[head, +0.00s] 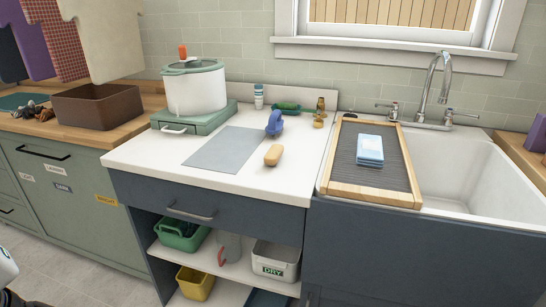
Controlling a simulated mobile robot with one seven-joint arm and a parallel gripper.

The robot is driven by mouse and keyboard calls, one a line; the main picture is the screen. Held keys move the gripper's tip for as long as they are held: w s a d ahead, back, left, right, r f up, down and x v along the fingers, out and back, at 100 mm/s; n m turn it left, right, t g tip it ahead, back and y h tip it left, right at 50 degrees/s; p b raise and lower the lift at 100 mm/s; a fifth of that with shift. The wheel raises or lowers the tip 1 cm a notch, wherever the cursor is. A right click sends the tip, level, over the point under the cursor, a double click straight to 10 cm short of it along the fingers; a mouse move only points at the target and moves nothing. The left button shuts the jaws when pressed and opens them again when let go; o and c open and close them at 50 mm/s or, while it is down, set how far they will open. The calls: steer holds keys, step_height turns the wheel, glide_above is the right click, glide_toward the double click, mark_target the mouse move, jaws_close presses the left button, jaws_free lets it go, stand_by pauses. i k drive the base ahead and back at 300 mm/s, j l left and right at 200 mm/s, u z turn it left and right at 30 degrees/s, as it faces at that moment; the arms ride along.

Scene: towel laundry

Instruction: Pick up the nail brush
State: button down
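A small tan, wood-coloured block with rounded ends (273,155) lies on the white countertop (225,185), near its front right part. It looks like the nail brush, but I cannot make out bristles. A blue object with an arched handle (274,123) stands just behind it, apart from it; it may be a scrubbing brush. Part of my own body shows at the lower left edge. My gripper's fingers are not in view.
A grey mat (225,148) lies left of the block. Behind are a green dish (287,107), a small bottle (259,96) and amber items (320,112). A white pot (195,90) stands left. A wood-framed board (345,188) with folded blue cloths (369,150) spans the sink (470,175).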

mark_target(272, 156)
steer(key=i+l+u, duration=0.2)
steer(key=i+l, duration=0.15)
steer(key=i+l+u, duration=0.2)
steer(key=i+l, duration=0.15)
steer(key=i+l+u, duration=0.25)
steer(key=l, duration=0.35)
